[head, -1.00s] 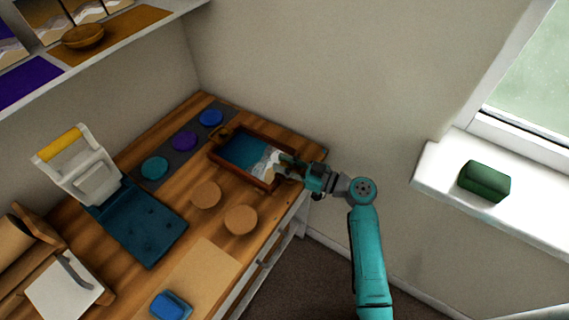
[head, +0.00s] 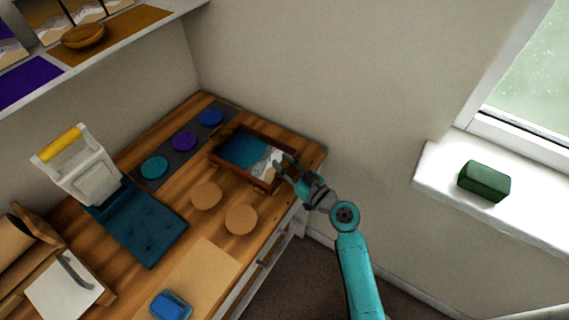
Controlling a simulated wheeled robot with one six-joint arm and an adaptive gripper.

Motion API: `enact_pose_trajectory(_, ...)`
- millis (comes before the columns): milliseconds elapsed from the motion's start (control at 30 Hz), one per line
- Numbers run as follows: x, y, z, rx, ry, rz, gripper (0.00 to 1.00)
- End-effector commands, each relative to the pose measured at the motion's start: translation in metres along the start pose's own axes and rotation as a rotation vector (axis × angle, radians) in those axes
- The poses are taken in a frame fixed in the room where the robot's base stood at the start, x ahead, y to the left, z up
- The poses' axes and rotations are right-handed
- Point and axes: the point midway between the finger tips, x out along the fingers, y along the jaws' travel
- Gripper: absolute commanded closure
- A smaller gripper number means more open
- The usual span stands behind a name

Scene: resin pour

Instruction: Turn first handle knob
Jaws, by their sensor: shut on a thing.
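A dark wooden tray (head: 232,168) with a blue-and-white sea picture in it lies near the back right of the wooden worktop. A small brass-coloured handle (head: 222,132) shows at its far left end. My gripper (head: 283,168) is at the tray's right end, with its fingers pointing up and left against that end. It is shut on what seems to be the handle knob there. The fingers hide the knob, so its angle cannot be seen.
Two round cork coasters (head: 241,219) lie in front of the tray. Coloured discs (head: 184,141) sit on a grey strip to its left. A white press-like stand with a yellow handle (head: 62,143) and a blue mat (head: 148,228) are further left. The wall is close behind the tray.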

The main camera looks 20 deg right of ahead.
Motion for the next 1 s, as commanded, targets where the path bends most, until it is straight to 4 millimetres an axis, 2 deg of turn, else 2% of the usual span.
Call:
enact_pose_trajectory(400,0.0004,-0.0005,-0.0007,-0.001,0.002,0.143,1.00)
enact_pose_trajectory(967,0.0002,0.0004,-0.0003,0.000,0.000,0.167,1.00)
enact_pose_trajectory(1000,0.0002,0.0004,-0.0003,0.000,0.000,0.167,0.69)
